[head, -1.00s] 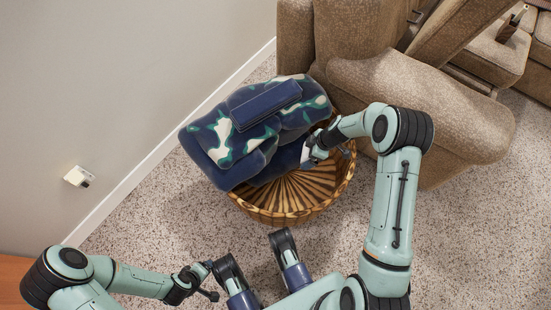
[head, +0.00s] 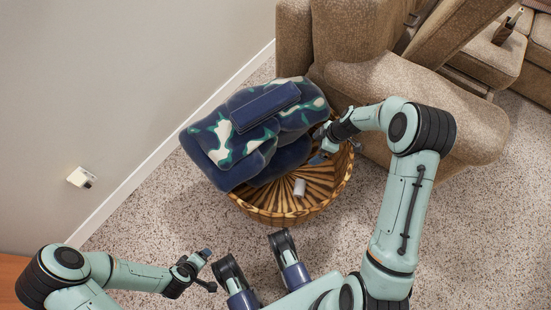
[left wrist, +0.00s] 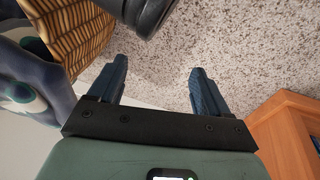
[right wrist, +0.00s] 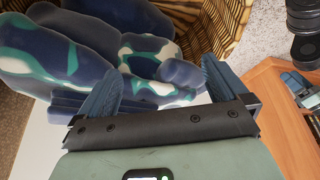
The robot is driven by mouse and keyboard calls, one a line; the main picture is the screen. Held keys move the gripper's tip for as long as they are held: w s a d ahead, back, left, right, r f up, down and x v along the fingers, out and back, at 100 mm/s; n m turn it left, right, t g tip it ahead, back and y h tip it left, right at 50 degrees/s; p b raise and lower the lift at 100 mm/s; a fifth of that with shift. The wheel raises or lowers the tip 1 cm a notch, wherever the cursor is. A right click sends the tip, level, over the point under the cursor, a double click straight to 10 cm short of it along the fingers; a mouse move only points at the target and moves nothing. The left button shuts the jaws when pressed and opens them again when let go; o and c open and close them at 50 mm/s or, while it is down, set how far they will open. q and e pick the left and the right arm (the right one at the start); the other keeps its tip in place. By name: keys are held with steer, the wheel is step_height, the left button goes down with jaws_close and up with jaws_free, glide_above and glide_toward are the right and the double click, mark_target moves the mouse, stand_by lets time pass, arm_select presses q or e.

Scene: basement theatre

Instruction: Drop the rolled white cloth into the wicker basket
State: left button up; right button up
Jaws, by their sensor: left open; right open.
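The rolled white cloth (head: 300,187) lies inside the wicker basket (head: 275,212), on its striped bottom near the front right. A folded blue, green and white patterned blanket (head: 235,140) fills the basket's back left and hangs over its rim. My right gripper (head: 325,150) is open and empty above the basket's right side, behind the cloth and apart from it. In the right wrist view its open fingers (right wrist: 155,95) face the blanket, and the cloth is not visible there. My left gripper (head: 208,268) is open and empty in front of the basket; its spread fingers show in the left wrist view (left wrist: 155,85).
A brown armchair (head: 420,100) stands close behind and right of the basket. A grey wall (head: 110,90) with a white outlet device (head: 81,177) is on the left. Speckled floor (head: 480,240) is free at the right. A wooden surface (left wrist: 285,130) is near my left gripper.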

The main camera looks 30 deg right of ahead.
arm_select(q)
steer(key=shift+s+d+r+p, duration=0.55)
steer(key=shift+s+r, duration=0.15)
steer(key=shift+s, duration=0.15)
arm_select(e)
steer(key=v, duration=0.6)
steer(key=shift+f, duration=0.1)
